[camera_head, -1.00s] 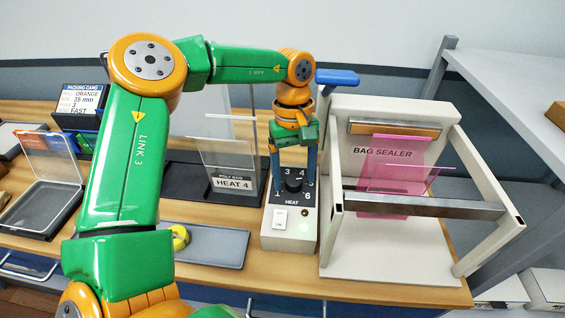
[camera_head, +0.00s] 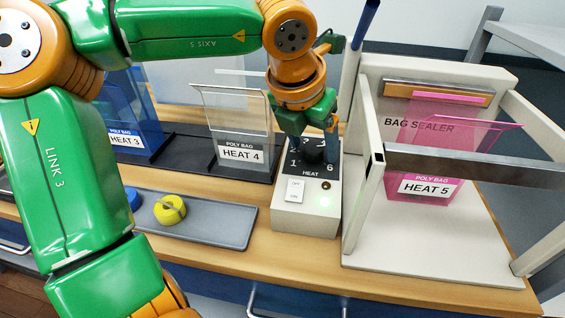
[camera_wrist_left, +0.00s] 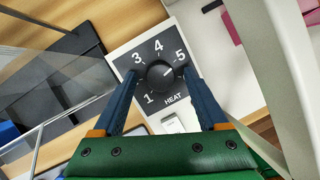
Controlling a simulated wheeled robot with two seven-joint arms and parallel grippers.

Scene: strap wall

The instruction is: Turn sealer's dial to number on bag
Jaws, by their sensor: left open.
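The sealer's control box (camera_head: 305,208) has a black dial (camera_head: 311,152) with numbers around it and the word HEAT. In the wrist view the dial (camera_wrist_left: 160,76) has a pale mark directed up and right, toward the 5. The pink bag (camera_head: 458,140) in the bag sealer (camera_head: 420,232) reads HEAT 5. My left gripper (camera_head: 311,143) is over the box. Its open blue fingers (camera_wrist_left: 160,74) straddle the dial in the wrist view; contact cannot be told. The 2 and 6 are hidden there. My right gripper is out of view.
A clear bag (camera_head: 232,110) labelled HEAT 4 and a blue bag (camera_head: 130,105) labelled HEAT 3 stand left of the box. A grey tray (camera_head: 215,228) holds a yellow roll (camera_head: 169,210) and a blue one (camera_head: 133,198). The sealer's frame rises close right of the gripper.

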